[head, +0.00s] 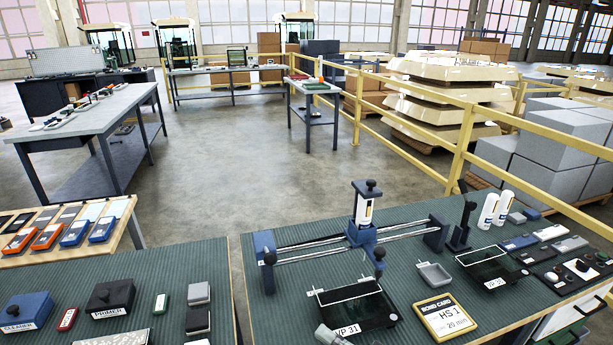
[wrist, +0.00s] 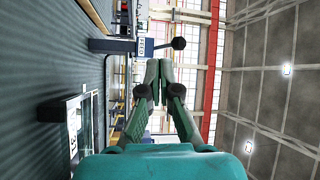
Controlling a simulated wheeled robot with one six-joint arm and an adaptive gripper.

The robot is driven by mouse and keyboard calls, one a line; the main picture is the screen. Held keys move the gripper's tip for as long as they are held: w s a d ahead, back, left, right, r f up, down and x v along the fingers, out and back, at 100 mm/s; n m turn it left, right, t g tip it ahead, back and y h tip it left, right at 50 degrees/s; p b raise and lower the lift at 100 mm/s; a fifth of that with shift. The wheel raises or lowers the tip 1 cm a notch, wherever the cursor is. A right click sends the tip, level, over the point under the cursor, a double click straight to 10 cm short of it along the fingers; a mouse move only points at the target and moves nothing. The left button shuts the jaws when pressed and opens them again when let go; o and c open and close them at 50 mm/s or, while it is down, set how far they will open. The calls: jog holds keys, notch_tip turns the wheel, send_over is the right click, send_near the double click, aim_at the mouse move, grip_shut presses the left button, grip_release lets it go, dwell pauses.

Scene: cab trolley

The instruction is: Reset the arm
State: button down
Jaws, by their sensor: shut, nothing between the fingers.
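My gripper (wrist: 160,68) shows in the wrist view, its two green fingers brought together at the tips with nothing held. The wrist view is turned on its side, with the green ribbed bench top (wrist: 45,80) along the left and the roof on the right. A blue part with a black ball knob (wrist: 179,43) stands out from the bench beyond the fingertips. I see space between the fingers and the bench surface.
The green bench (head: 270,325) carries a rail fixture with a blue post (head: 361,235), a small grey tray (head: 434,275), a dark VP 31 plate (head: 358,306) and a yellow-framed HS 1 card (head: 445,316). White bottles (head: 488,211) stand at the right. A yellow railing (head: 460,150) runs behind.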

jog(key=s+d+f+m+t+h, duration=0.1)
jog(key=s+d+f+h, duration=0.45)
jog(key=s+f, duration=0.3)
jog(key=s+d+f+m+t+h, duration=0.1)
jog(key=s+d+f+h, duration=0.4)
jog(key=s+f, duration=0.4)
jog(key=s+d+r+n+h, duration=0.1)
jog(key=s+r+n, duration=0.1)
jog(key=s, duration=0.5)
jog(key=s+d+r+n+h, duration=0.1)
jog(key=s+r+n+h, duration=0.1)
jog(key=s+r, duration=0.3)
jog(key=s+d+r+n+t+h, duration=0.1)
jog(key=s+r+n+h, duration=0.1)
jog(key=s, duration=0.7)
notch_tip(320, 180, up, 2)
jog(key=shift+s+d+r+n, duration=0.1)
jog(key=shift+s+d+n, duration=0.25)
jog(key=shift+n, duration=0.25)
